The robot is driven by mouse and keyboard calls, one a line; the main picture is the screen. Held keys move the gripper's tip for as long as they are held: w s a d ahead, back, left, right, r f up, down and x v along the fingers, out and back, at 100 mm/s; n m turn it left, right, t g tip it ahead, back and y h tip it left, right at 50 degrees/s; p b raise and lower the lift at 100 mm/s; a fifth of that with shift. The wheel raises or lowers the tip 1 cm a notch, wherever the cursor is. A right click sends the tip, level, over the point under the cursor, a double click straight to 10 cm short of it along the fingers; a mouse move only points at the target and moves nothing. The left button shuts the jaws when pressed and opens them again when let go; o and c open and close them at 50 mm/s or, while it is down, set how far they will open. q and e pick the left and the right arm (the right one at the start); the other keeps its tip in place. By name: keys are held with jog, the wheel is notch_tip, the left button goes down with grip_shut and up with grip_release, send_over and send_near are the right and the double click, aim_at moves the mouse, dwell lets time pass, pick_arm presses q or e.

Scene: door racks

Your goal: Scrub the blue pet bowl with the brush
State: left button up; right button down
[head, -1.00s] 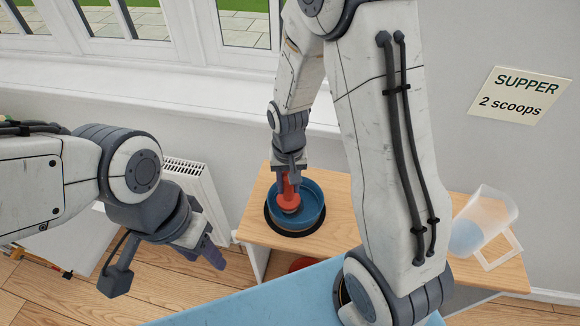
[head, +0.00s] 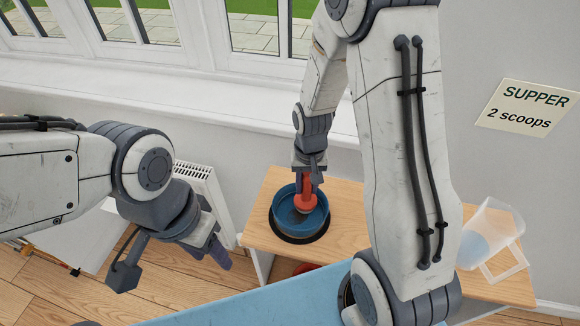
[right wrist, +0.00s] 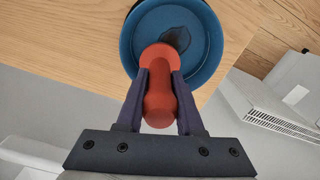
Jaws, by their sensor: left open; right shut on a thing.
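The blue pet bowl (head: 287,219) stands upright on a black base on the wooden bench top. A dark smudge shows on its inner floor in the right wrist view (right wrist: 132,48). My right gripper (head: 307,180) is shut on the red brush (head: 305,203); the brush also shows between the fingers in the right wrist view (right wrist: 159,98). The brush head is over the bowl's inside; whether its underside touches the floor is hidden. My left gripper (head: 218,252) is open and empty, left of the bench and away from the bowl.
A clear jug (head: 490,235) with bluish contents lies tilted at the bench's right end. A white radiator (head: 195,185) stands at the wall left of the bench (head: 350,190). A pale blue surface (head: 250,300) lies in front. A supper note (head: 526,107) is on the wall.

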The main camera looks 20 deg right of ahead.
jog(key=shift+w+a, duration=0.25)
jog(key=shift+a, duration=0.25)
jog(key=shift+w+a, duration=0.2)
jog(key=shift+a, duration=0.3)
jog(key=shift+s, duration=0.3)
pick_arm(q)
notch_tip(320, 180, up, 7)
jog(key=p, duration=0.7)
jog(key=shift+s+a, duration=0.15)
jog(key=shift+a, duration=0.2)
pick_arm(e)
notch_tip(320, 180, up, 7)
jog(key=a, duration=0.1)
jog(key=shift+s+a, duration=0.15)
jog(key=shift+a, duration=0.25)
jog(key=shift+f, duration=0.15)
